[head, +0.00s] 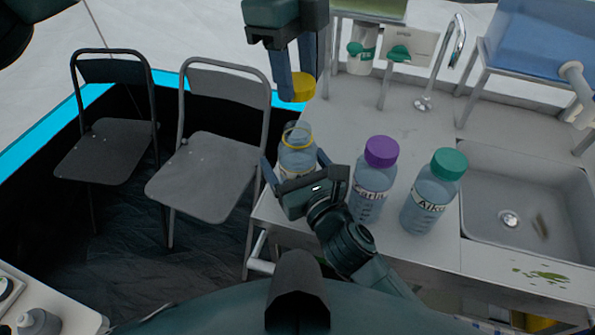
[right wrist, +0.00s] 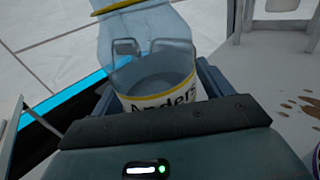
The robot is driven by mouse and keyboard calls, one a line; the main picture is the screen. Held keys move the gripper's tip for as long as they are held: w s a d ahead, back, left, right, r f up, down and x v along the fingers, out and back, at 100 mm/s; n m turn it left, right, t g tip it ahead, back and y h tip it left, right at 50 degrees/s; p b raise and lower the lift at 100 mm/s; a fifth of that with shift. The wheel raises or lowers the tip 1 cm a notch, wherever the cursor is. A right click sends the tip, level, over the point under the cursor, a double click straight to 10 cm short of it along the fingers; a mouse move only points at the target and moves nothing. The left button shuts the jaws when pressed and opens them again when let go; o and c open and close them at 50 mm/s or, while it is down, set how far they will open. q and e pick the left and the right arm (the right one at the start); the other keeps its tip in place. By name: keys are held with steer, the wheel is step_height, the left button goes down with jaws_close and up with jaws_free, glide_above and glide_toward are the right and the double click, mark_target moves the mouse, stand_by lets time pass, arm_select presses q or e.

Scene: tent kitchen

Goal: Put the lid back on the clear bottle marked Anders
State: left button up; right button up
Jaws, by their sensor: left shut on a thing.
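The clear bottle (head: 297,160) marked Anders stands upright at the counter's left end, with a yellow ring at its open neck. Its label and yellow band show in the right wrist view (right wrist: 160,98). My left gripper (head: 294,76) comes down from the top and is shut on the yellow lid (head: 298,88). It holds the lid above the bottle, apart from it. The right gripper's body hides the bottle's base.
A bottle with a purple lid (head: 381,151) marked Carla and one with a green lid (head: 448,164) marked Aiko stand to the right. The sink (head: 508,150) is beyond them. Folding chairs (head: 208,160) stand left of the counter (head: 340,115).

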mark_target(296, 101)
steer(key=c, duration=1.3)
arm_select(q)
steer(key=shift+f, duration=2.5)
arm_select(e)
steer(key=shift+c, duration=0.2)
arm_select(q)
steer(key=shift+f, duration=0.9)
steer(key=shift+f, duration=0.55)
